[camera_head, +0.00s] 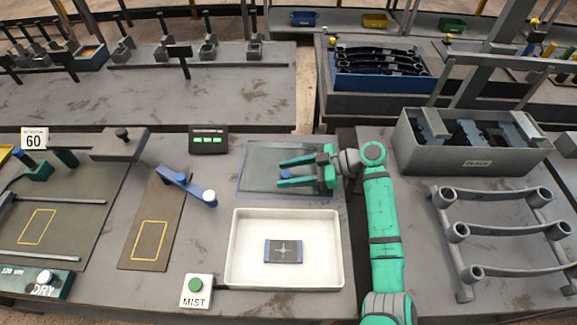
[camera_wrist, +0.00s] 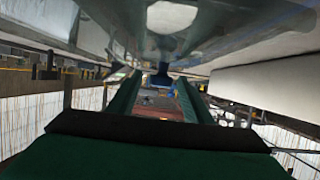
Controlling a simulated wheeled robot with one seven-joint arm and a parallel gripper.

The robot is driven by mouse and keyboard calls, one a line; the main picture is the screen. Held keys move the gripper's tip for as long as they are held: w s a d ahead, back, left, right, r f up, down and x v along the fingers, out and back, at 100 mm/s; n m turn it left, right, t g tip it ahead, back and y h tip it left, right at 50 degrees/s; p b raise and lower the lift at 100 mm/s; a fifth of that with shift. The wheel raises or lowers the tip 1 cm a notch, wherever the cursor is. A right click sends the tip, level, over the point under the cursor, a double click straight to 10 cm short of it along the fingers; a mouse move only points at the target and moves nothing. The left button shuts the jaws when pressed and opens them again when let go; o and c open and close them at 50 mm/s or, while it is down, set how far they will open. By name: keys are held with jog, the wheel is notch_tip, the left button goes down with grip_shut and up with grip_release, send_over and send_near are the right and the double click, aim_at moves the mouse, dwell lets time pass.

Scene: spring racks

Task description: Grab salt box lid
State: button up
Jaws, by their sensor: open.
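The white salt box (camera_head: 232,250) sits open on the bench, with a dark blue plate marked with a pale cross (camera_head: 283,251) inside it. Behind it is a grey, glassy, blue-edged panel that looks like the salt box lid (camera_head: 256,182). My gripper (camera_head: 281,173) is over this lid, its green fingers pointing left and apart. A small blue knob (camera_head: 287,174) shows between the fingers; contact cannot be told. In the wrist view my gripper (camera_wrist: 158,78) is open, with a small blue thing (camera_wrist: 161,79) between the fingertips.
A MIST button box (camera_head: 196,290) stands left of the salt box. A blue-handled lever (camera_head: 187,186) and a dark display with green lights (camera_head: 208,139) are near the lid. A grey bin (camera_head: 471,157) and a spring rack (camera_head: 497,232) stand to the right.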

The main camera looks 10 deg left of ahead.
jog(key=shift+s+a+f, duration=0.15)
jog(key=shift+a, duration=0.3)
jog(key=shift+d, duration=0.1)
grip_shut()
